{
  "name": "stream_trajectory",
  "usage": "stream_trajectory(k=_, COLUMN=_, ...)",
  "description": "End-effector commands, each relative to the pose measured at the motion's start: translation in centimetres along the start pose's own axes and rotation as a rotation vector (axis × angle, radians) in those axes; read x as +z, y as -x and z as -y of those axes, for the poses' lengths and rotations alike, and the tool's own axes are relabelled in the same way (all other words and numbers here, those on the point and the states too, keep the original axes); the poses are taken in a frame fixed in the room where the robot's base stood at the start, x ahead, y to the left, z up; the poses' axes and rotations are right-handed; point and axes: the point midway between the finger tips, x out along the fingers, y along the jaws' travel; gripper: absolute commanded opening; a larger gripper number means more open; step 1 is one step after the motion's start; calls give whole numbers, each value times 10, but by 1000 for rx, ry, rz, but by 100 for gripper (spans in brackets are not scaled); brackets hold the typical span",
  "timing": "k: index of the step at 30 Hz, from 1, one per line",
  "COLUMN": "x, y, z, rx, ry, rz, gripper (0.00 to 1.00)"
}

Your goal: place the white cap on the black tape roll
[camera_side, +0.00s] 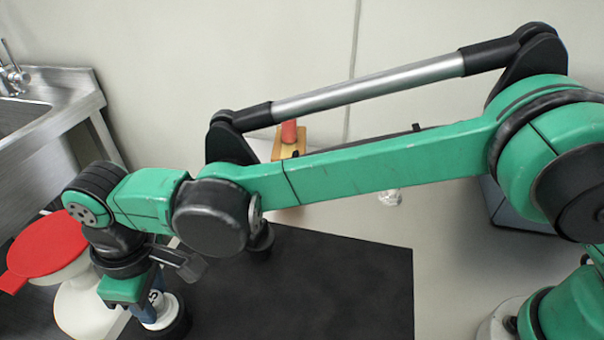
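My gripper (127,290) points down at the lower left, near the left edge of the black mat. A blue piece with white marking (155,298) shows right beside it, partly hidden by the gripper. A white round part (162,315), which looks like the white cap, shows just below the blue piece. A black round thing (178,326), likely the black tape roll, is under or right behind the white part; I cannot tell whether they touch. My fingertips are hidden, so I cannot see whether they grip anything.
A red disc (48,243) on a white pedestal stands close left of my gripper. A black round object (262,241) sits behind my arm. A wooden block with a red cylinder (289,132) is at the back. The mat's right part (340,290) is clear.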

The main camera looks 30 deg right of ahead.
Motion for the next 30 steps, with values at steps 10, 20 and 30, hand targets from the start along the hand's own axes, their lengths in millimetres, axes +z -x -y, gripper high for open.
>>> stream_trajectory(k=10, x=0, y=0, z=0, rx=0, ry=0, rz=0, gripper=65)
stream_trajectory(k=20, x=0, y=39, z=0, rx=0, ry=0, rz=0, gripper=65)
stream_trajectory(k=30, x=-1, y=108, z=0, rx=0, ry=0, rz=0, gripper=65)
